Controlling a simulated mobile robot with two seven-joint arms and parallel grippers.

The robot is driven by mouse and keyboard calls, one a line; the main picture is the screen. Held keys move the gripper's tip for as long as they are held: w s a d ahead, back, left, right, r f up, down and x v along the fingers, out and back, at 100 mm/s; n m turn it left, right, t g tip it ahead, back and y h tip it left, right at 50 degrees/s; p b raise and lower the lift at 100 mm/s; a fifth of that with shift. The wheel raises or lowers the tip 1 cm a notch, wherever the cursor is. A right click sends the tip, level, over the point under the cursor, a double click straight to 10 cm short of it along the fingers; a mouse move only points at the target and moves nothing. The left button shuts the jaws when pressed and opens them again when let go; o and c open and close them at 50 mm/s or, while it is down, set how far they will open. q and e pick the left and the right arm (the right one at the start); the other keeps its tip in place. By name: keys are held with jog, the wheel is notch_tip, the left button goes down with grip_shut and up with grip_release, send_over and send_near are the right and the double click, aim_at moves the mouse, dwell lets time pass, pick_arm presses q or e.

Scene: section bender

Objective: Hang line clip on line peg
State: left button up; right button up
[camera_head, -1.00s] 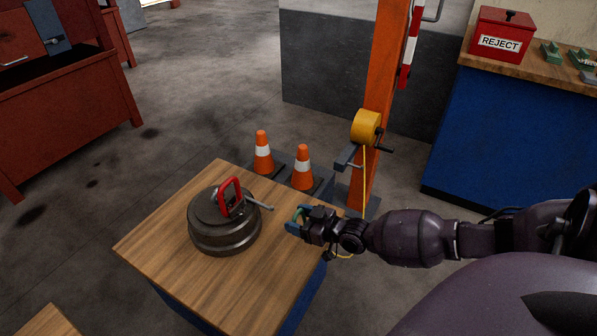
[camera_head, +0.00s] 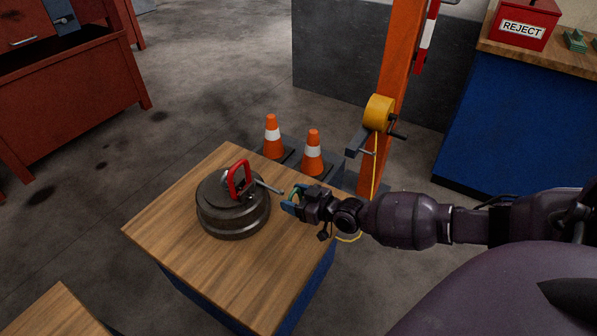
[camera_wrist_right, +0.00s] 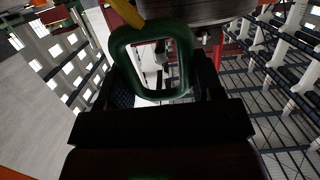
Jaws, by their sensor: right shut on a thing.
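The line clip is a green rounded ring (camera_wrist_right: 121,62) between the fingers of my right gripper (camera_head: 290,200), at its end of the yellow line. The gripper is shut on it. In the head view a little green of the clip (camera_head: 297,191) shows at the fingertips. A thin grey rod, seemingly the line peg (camera_head: 268,187), sticks out to the right from a round dark metal body (camera_head: 232,213) with a red handle (camera_head: 238,179). The rod's tip is close to my fingertips; I cannot tell whether it touches the clip. My left gripper is out of view.
The metal body stands on a wooden-topped table (camera_head: 190,260). A yellow reel (camera_head: 379,113) on an orange post (camera_head: 402,50) pays out the yellow line (camera_head: 375,165). Two orange cones (camera_head: 313,153) stand behind the table. A red reject box (camera_head: 522,25) is at upper right.

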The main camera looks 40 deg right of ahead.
aim_at(283, 192)
jog(key=shift+b+x, duration=0.45)
jog(key=shift+x, duration=1.4)
jog(key=shift+w+a, duration=0.15)
jog(key=shift+w, duration=0.2)
jog(key=shift+w+a+f+b, duration=0.1)
jog(key=shift+w+f+b, duration=0.2)
jog(key=shift+w+b, duration=0.05)
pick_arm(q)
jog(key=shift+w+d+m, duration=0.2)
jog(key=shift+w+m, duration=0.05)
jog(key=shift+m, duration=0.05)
pick_arm(e)
jog(key=shift+w, duration=0.1)
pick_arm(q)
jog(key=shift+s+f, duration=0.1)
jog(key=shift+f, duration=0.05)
pick_arm(e)
jog(key=o, duration=1)
jog(key=shift+o, duration=0.2)
